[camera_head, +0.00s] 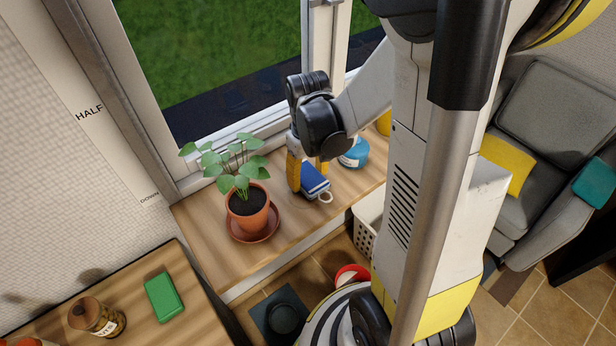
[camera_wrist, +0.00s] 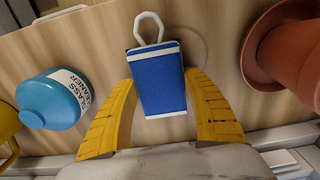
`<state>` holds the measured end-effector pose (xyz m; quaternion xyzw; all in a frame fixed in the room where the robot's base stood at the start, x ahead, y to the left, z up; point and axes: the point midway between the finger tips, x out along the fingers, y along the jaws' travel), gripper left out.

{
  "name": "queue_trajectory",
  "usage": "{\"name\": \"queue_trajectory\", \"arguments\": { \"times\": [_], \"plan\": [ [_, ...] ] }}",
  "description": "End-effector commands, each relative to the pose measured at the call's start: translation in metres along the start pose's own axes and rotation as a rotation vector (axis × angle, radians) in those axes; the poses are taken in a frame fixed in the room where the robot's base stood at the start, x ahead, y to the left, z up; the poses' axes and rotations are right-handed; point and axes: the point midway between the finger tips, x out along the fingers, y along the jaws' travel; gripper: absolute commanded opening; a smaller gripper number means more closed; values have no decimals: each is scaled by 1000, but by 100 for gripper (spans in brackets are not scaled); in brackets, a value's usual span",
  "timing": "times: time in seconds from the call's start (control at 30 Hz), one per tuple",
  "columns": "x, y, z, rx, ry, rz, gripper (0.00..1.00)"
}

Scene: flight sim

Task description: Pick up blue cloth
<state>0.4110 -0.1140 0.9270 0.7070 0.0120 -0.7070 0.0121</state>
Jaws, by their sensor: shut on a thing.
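The blue cloth (camera_head: 315,182) is a folded blue block with white edges and a white loop at one end. It is over the wooden window sill (camera_head: 205,222), and I cannot tell whether it touches the wood. In the wrist view the cloth (camera_wrist: 160,85) sits between the two yellow fingers of my gripper (camera_wrist: 160,78), with its loop pointing up in the picture. My gripper (camera_head: 308,176) reaches down from above and is shut on the cloth. In the head view the fingers partly hide it.
A potted plant (camera_head: 246,210) on a saucer stands left of my gripper. A blue glass cleaner bottle (camera_wrist: 50,100) is close on the other side, with a yellow item (camera_head: 384,123) behind it. The window (camera_head: 230,50) is behind. A white basket (camera_head: 366,225) stands below the sill.

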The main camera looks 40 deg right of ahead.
Motion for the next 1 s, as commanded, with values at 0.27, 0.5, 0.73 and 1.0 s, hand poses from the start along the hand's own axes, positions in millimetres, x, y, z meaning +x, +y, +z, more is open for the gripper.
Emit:
{"name": "queue_trajectory", "arguments": {
  "times": [0.27, 0.5, 0.73, 1.0],
  "plan": [
    [-22, 0, 0, 0, 0, 0, 23],
    [-62, 25, 16, 8, 0, 0, 23],
    [-92, 70, 42, 6, 0, 0, 23],
    [-109, 97, 58, 2, 0, 0, 23]
  ]
}}
